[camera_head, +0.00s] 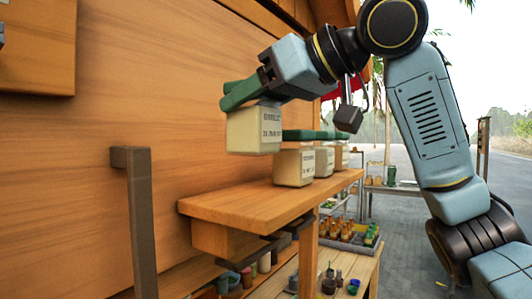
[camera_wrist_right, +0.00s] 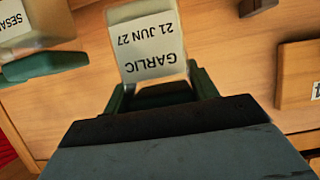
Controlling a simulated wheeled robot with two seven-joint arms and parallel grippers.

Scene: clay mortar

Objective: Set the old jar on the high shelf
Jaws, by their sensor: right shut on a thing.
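My right gripper (camera_head: 250,95) is shut on a cream jar (camera_head: 254,131) and holds it nearly upright, clear of the wooden shelf (camera_head: 225,205), near that shelf's left end. In the right wrist view the held jar (camera_wrist_right: 148,45) reads GARLIC, 21 JUN 27, between the gripper's green fingers (camera_wrist_right: 160,92). Several similar jars (camera_head: 294,168) with green lids stand in a row on the shelf. One of them, with a label starting SESA (camera_wrist_right: 22,22), shows in the right wrist view.
A wooden panel or box (camera_head: 35,45) sticks out from the wall at upper left. A dark upright bracket (camera_head: 140,220) stands left of the shelf. Below are lower shelves with small pots and a crate of bottles (camera_head: 350,235). The shelf's left end is bare.

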